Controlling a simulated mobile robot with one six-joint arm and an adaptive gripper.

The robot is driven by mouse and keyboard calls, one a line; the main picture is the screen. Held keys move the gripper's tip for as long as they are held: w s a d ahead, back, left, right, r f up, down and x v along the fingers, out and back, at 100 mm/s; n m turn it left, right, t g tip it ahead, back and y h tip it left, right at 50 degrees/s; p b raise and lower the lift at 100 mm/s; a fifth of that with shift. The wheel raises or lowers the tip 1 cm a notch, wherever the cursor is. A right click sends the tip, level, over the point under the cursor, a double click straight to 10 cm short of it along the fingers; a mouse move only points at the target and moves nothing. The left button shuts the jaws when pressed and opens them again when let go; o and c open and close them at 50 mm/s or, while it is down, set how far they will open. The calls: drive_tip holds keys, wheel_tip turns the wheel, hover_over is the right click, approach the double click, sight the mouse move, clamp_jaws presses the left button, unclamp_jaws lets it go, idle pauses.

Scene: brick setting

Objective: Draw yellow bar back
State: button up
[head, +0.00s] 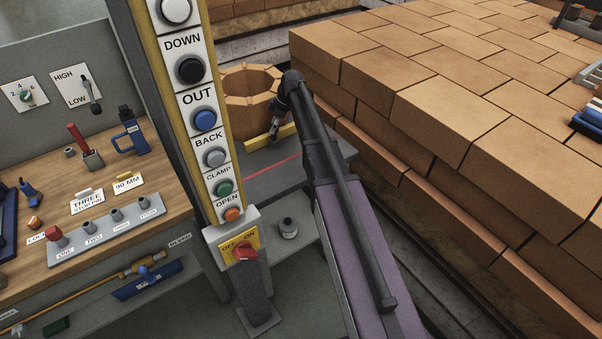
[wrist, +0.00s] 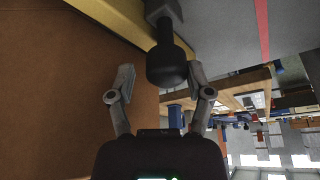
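The yellow bar (head: 284,134) lies on the grey surface in front of a round stack of bricks in the head view. In the wrist view the yellow bar (wrist: 118,22) runs across the top left. My gripper (wrist: 160,72) is open, with one finger on each side of the knob; gaps show between knob and fingers. In the head view my gripper (head: 277,124) is small and dark beside the bar, and the knob cannot be made out.
A button column (head: 205,119) with labels such as OUT, BACK and CLAMP stands left of my arm. A large brick stack (head: 450,100) fills the right. A round brick ring (head: 250,84) stands behind the bar. A wooden bench (head: 110,190) with several controls is at left.

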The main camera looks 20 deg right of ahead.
drive_tip(key=shift+w+a+r+p, duration=0.1)
drive_tip(key=shift+w+r+p, duration=0.2)
drive_tip(key=shift+w, duration=0.25)
drive_tip(key=p+v, duration=0.2)
drive_tip(key=shift+s+r, duration=0.2)
drive_tip(key=p+v, duration=1.1)
drive_tip(key=s+a+f+m+h+b, duration=0.2)
drive_tip(key=s+m, duration=0.5)
drive_tip(key=s, duration=0.8)
drive_tip(key=s+a+f+m+g+h+b, duration=0.1)
drive_tip(key=s+m, duration=0.6)
drive_tip(key=s, duration=0.9)
drive_tip(key=shift+s+a+f+h+b, duration=0.4)
drive_tip(key=shift+f+h+b, duration=0.2)
drive_tip(key=shift+f, duration=0.4)
drive_tip(key=shift+w, duration=0.1)
